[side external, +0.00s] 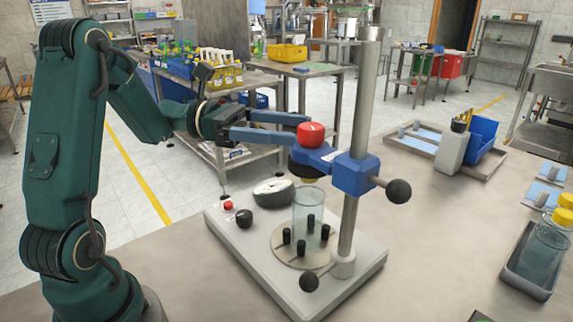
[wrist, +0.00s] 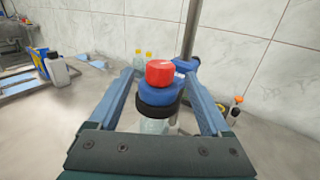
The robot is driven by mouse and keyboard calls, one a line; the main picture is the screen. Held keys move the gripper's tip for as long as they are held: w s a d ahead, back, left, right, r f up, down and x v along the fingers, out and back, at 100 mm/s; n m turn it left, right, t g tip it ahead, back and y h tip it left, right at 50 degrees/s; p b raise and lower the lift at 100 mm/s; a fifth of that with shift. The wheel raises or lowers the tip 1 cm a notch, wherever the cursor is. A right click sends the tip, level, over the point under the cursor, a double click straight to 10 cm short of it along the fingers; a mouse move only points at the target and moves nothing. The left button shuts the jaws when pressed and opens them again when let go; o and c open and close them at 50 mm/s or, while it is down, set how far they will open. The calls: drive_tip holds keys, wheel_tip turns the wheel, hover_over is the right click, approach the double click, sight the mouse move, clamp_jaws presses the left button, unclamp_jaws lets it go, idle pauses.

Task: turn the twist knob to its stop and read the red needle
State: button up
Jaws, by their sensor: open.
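A red knob (side external: 311,132) with a pale mark on its top sits on the blue head (side external: 314,155) of a bench stand; it also shows in the wrist view (wrist: 160,71). A black ring (wrist: 157,102) is under the head. My gripper (side external: 296,130) is open, its two blue fingers reaching level toward the knob. In the wrist view the fingers lie left and right of the knob, with gaps visible; I cannot tell whether their tips reach past it. A pale dial (side external: 273,191) lies on the stand's base. Its needle is too small to make out.
A grey column (side external: 356,130) with a blue clamp (side external: 354,175) and black ball handle (side external: 398,190) stands close right of the head. A clear container (side external: 308,205) stands among black pegs below. The base (side external: 335,290) carries a small red button (side external: 228,205) and black knob (side external: 244,218).

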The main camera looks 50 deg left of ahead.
wheel_tip(320, 180, up, 4)
drive_tip(key=s+d+f+m+g+y, duration=0.1)
drive_tip(key=s+d+m+g+y, duration=0.4)
drive_tip(key=s+d+m+g, duration=0.65)
drive_tip(key=s+a+r+m+t+y, duration=0.2)
drive_tip(key=s+a+m+t+y, duration=0.2)
drive_tip(key=a+m+t+y, duration=0.55)
wheel_tip(320, 180, down, 13)
drive_tip(key=m+g, duration=0.2)
drive_tip(key=m, duration=0.1)
drive_tip(key=shift+s+d+m, duration=0.15)
drive_tip(key=shift+d+m, duration=0.2)
drive_tip(key=shift+m, duration=0.05)
drive_tip(key=shift+f+y, duration=0.1)
drive_tip(key=shift+y, duration=0.15)
